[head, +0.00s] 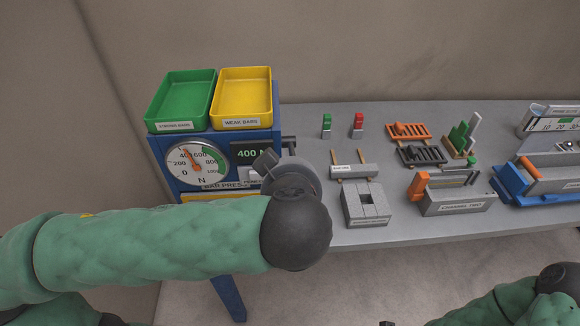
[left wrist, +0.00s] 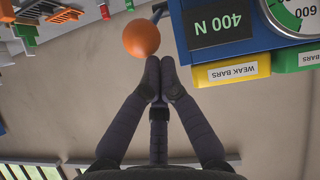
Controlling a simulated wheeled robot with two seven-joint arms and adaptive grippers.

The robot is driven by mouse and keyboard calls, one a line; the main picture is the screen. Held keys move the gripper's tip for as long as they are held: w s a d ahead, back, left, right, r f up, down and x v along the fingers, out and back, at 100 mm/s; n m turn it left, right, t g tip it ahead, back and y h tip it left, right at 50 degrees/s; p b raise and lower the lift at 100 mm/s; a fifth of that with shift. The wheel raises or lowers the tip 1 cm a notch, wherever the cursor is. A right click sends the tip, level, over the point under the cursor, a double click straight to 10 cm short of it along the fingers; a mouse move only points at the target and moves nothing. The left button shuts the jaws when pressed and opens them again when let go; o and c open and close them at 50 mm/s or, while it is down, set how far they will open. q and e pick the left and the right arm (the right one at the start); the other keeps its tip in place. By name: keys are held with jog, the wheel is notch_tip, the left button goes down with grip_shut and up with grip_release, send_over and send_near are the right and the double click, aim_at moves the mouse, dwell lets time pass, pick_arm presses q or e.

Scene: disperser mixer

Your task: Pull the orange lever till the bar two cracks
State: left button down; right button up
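The orange lever's ball knob (left wrist: 141,38) shows in the left wrist view on a dark rod, just beyond and left of my left gripper (left wrist: 160,64). The two fingertips are together with nothing between them, and they look apart from the knob. In the head view my left wrist covers the lever, in front of the press. The display (head: 253,152) reads 400 N, and the dial gauge (head: 198,163) needle points near 400. I cannot tell where bar two is or whether it is whole. My right gripper is out of sight; only part of that arm shows at bottom right.
A green tray (head: 181,99) labelled strong bars and a yellow tray (head: 242,97) labelled weak bars sit atop the blue press; both look empty. A grey bar (head: 353,171), a grey block (head: 366,204), racks and fixtures stand on the grey bench (head: 305,118).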

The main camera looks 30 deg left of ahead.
pick_arm(q)
jog(key=shift+s+d+f+b, duration=0.2)
jog(key=shift+s+f+b, duration=0.1)
jog(key=shift+f+b, duration=0.25)
jog(key=shift+s+d+f+b, duration=0.15)
jog(key=shift+s+f+b, duration=0.15)
jog(key=shift+f, duration=0.3)
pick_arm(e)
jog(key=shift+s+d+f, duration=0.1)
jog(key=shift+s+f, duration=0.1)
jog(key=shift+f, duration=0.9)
pick_arm(q)
jog(key=shift+f, duration=0.1)
